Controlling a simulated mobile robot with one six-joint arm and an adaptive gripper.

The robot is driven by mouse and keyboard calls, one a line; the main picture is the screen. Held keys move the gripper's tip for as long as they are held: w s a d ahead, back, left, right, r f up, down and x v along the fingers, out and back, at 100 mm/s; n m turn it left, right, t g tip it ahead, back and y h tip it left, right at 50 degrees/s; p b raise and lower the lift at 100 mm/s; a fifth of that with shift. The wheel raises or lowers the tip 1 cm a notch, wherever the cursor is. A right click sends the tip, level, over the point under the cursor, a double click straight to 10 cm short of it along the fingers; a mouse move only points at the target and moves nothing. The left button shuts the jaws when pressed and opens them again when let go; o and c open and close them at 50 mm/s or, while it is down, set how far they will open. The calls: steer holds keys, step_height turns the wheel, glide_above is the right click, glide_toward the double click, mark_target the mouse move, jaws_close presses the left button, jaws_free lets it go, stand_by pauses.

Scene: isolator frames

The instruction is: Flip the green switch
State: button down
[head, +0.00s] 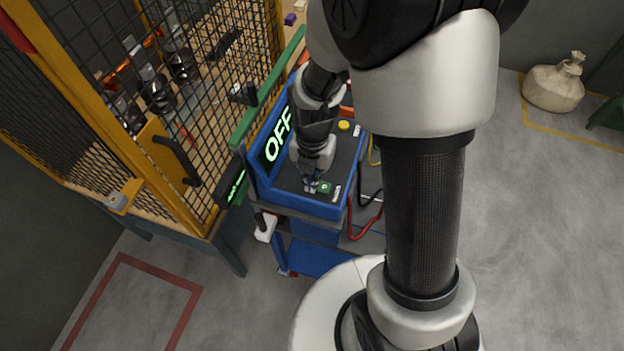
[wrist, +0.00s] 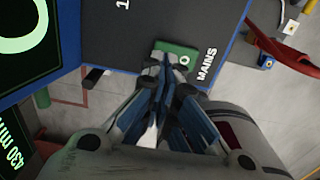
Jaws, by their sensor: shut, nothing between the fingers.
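The green switch (head: 325,187) sits on the dark top of a blue control box (head: 343,203), beside a white label. In the wrist view the green switch (wrist: 178,50) shows a round white mark, next to the word MAINS. The box's upright display (head: 277,143) reads OFF. My gripper (head: 311,186) is shut and empty, with its fingertips at the switch's left side in the head view. In the wrist view my gripper (wrist: 158,65) overlaps the switch's lower edge. I cannot tell whether the fingertips touch it. Part of the switch is hidden behind them.
A yellow button (head: 344,126) is farther back on the box. A yellow-framed mesh cage (head: 170,190) with a black handle stands close on the left. Red and black cables (head: 366,228) hang at the box's right. A sack (head: 553,85) lies on the floor far right.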

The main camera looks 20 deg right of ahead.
steer(key=shift+f, duration=0.65)
steer(key=shift+a+f+b, duration=0.1)
steer(key=shift+f+b, duration=0.4)
steer(key=shift+b, duration=0.05)
steer(key=shift+r, duration=0.15)
steer(key=shift+s+d, duration=0.1)
steer(key=shift+d, duration=0.1)
steer(key=shift+s+d+r+p, duration=0.3)
steer(key=shift+s+d+p, duration=0.05)
steer(key=shift+d, duration=0.1)
